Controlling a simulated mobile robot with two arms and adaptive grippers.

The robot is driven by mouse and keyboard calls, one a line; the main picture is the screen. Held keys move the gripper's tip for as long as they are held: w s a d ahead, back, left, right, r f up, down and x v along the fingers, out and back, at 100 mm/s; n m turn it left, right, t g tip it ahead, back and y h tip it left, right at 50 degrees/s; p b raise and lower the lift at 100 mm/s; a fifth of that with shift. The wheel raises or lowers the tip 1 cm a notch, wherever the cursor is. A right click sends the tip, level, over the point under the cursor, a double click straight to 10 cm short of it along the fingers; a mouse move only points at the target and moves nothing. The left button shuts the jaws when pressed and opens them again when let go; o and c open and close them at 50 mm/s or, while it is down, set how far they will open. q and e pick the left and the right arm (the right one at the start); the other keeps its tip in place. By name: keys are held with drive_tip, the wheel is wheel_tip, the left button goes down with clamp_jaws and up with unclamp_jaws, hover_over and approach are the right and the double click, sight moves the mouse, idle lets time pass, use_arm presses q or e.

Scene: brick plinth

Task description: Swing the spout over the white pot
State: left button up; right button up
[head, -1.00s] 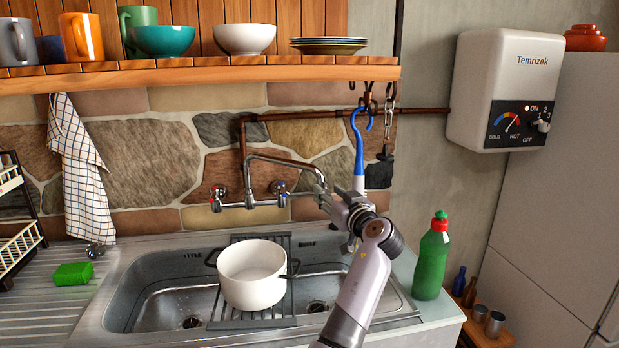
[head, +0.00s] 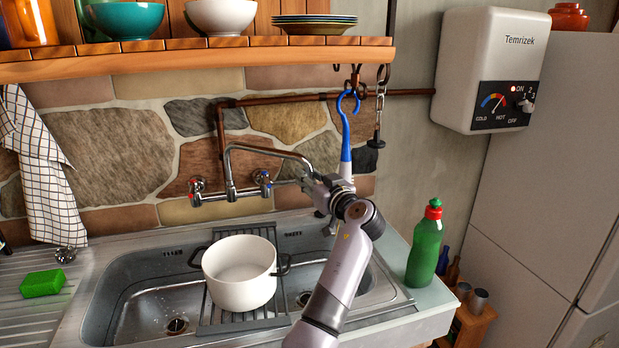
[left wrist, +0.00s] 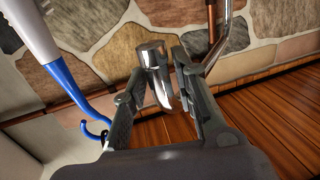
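The chrome spout (head: 268,150) rises from the wall tap and reaches out to the right, its end to the right of the white pot. The white pot (head: 239,274) stands on a dark rack across the sink, below and left of the spout's end. My left gripper (head: 308,180) is at the spout's end in the head view, which it partly hides. In the left wrist view the spout's tip (left wrist: 155,62) lies between the two open fingers of my left gripper (left wrist: 168,62), with a gap on the right finger's side. My right gripper is not in view.
A blue hook-ended brush (head: 345,130) hangs just behind my left gripper, from the wooden shelf (head: 200,62) above. A green bottle (head: 425,250) stands on the right of the sink. A green sponge (head: 42,283) lies at the left.

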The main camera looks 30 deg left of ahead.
use_arm(q)
clamp_jaws()
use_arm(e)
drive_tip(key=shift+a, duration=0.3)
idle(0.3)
